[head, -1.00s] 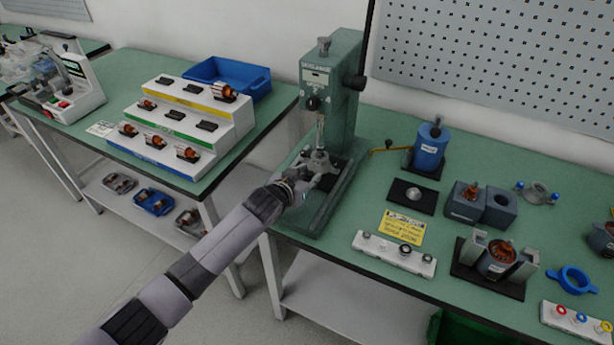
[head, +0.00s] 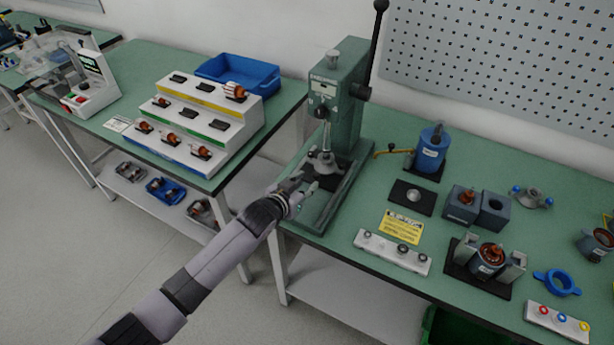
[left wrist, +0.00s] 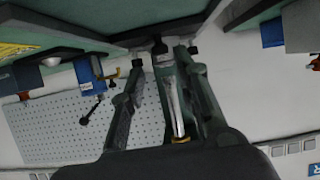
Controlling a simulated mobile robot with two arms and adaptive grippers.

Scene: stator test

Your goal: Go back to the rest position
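My left gripper (head: 306,190) is in front of the green arbor press (head: 340,100), just off the near edge of its base. Its fingers are spread with nothing between them. In the left wrist view the two fingers (left wrist: 158,100) stand apart, with the press partly visible between and behind them. A grey metal part (head: 325,163) sits on the press base under the ram, apart from the fingers. My right gripper is not in view.
The left bench holds a stepped rack (head: 190,125) and a blue bin (head: 238,75). A gap separates the benches.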

